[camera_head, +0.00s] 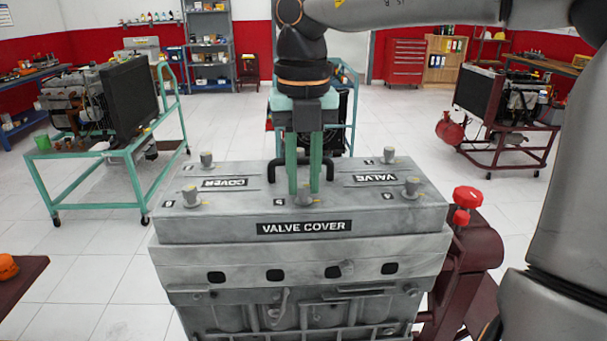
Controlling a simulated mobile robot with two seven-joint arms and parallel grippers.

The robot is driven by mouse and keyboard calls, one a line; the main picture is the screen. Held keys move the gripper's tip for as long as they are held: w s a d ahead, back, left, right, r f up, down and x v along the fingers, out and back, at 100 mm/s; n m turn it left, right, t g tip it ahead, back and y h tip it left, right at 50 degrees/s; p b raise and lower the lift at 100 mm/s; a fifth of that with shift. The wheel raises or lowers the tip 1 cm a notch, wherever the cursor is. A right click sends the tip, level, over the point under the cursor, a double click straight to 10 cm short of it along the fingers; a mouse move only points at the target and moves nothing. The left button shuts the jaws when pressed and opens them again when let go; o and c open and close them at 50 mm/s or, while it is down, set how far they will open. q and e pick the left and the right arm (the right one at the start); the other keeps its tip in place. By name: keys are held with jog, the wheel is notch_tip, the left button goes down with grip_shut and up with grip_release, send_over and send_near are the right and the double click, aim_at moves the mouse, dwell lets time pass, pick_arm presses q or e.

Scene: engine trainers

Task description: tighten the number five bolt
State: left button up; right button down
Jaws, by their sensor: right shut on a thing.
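The grey valve cover (230,227) lies on top of the engine block, with "VALVE COVER" on its front face. My right gripper (304,190) points straight down at the cover's front middle. Its two green fingers are shut on the front middle bolt (305,200), whose head is mostly hidden between and behind them. A small number is marked left of this bolt; it looks like a five but is too small to be sure. Other bolts stand upright at front left (190,197), front right (412,187), back left (206,159) and back right (389,155). My left gripper is out of view.
A black handle (273,172) rises from the cover behind the fingers. A red knob (467,197) sits right of the engine on its dark red stand (470,262). Green (100,205) and dark red (510,150) carts with engines stand farther back. Tiled floor between is clear.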

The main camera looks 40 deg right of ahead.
aim_at(304, 186)
jog(key=shift+m, duration=0.4)
jog(key=c, duration=0.7)
grip_release()
jog(key=shift+c, duration=0.2)
jog(key=shift+r, duration=0.1)
notch_tip(304, 186, up, 12)
jog(key=p, duration=0.2)
jog(key=shift+r, duration=0.2)
